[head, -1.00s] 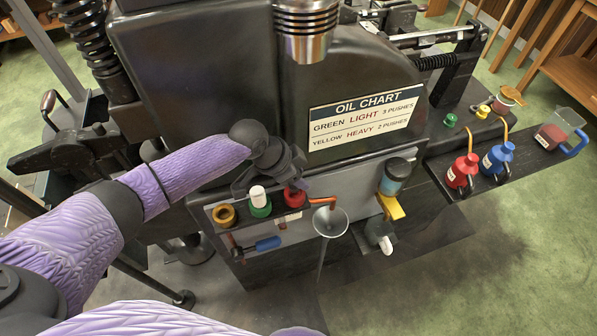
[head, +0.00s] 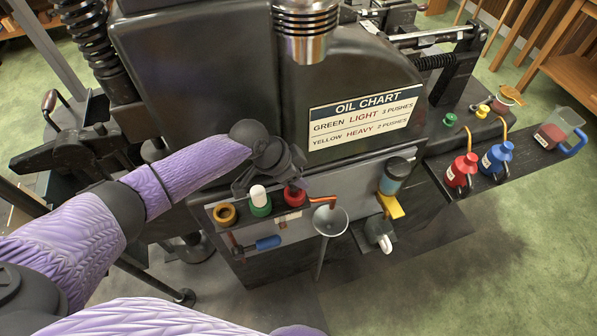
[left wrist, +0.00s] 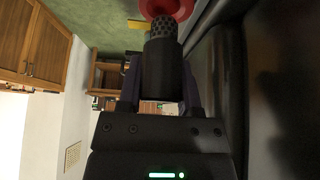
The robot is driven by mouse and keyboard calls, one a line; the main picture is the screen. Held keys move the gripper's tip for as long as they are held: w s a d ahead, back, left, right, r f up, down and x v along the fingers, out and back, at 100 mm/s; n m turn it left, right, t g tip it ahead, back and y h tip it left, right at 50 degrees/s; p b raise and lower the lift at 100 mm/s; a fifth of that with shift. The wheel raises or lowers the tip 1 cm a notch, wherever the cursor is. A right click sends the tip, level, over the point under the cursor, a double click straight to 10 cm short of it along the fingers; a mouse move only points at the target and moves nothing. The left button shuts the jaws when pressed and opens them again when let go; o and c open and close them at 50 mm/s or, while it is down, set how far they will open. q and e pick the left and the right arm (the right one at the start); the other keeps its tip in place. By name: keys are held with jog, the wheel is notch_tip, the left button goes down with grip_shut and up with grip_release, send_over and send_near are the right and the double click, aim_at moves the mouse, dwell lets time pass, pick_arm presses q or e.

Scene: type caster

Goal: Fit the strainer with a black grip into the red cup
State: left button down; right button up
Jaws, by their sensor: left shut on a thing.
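The red cup (head: 294,196) sits in the rack on the machine's front, right of the green cup. It also shows at the top of the left wrist view (left wrist: 166,8). My left gripper (head: 275,168) is just above and behind the red cup, its fingertips largely hidden in the head view. In the left wrist view, my left gripper is shut on the strainer's black grip (left wrist: 163,70). The strainer's grey mesh end (left wrist: 164,30) points at the red cup and overlaps its rim; I cannot tell how deep it is inside. My right gripper is out of view.
The rack (head: 234,224) also holds a yellow ring cup (head: 225,214) and a green cup with a white top (head: 260,202). A grey funnel (head: 330,220) stands close on the right. The machine's dark body (head: 190,90) rises behind.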

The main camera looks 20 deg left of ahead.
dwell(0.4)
pick_arm(q)
jog(key=shift+f+b, duration=1.25)
jog(key=shift+f, duration=0.4)
jog(key=shift+c, duration=1)
grip_release()
jog(key=p+v, duration=0.3)
jog(key=v, duration=0.7)
